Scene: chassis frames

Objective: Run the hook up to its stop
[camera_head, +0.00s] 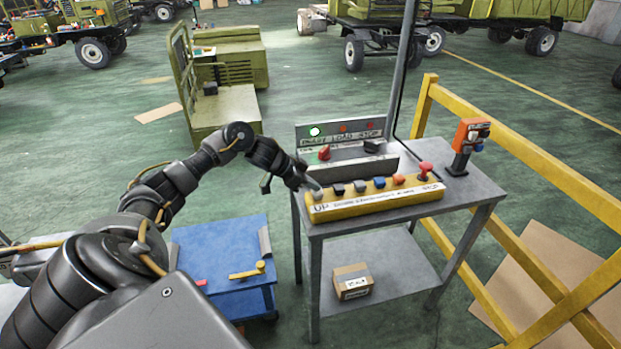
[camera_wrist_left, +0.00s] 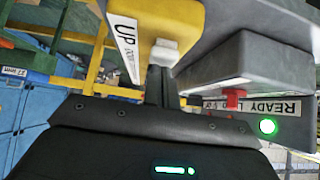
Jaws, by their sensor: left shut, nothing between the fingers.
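The yellow control box (camera_head: 378,203) lies on the grey table with a row of several buttons on top. Its left end is marked UP, beside a pale grey button (camera_head: 318,195). My left gripper (camera_head: 313,185) is shut and empty, its fingertips at that button. In the left wrist view the closed fingertips (camera_wrist_left: 160,72) meet the pale button (camera_wrist_left: 164,52) on the yellow box (camera_wrist_left: 180,20); I cannot tell whether it is pressed in. A green lamp (camera_head: 315,132) is lit on the panel behind, by the word READY in the wrist view (camera_wrist_left: 268,126). No hook shows, and my right gripper is out of view.
A grey box with a red knob (camera_head: 324,153) stands behind the buttons. An orange device (camera_head: 469,140) stands at the table's right (camera_head: 480,185). A yellow railing (camera_head: 520,150) is on the right. A blue cart (camera_head: 222,245) stands left, and a cardboard box (camera_head: 352,281) is on the lower shelf.

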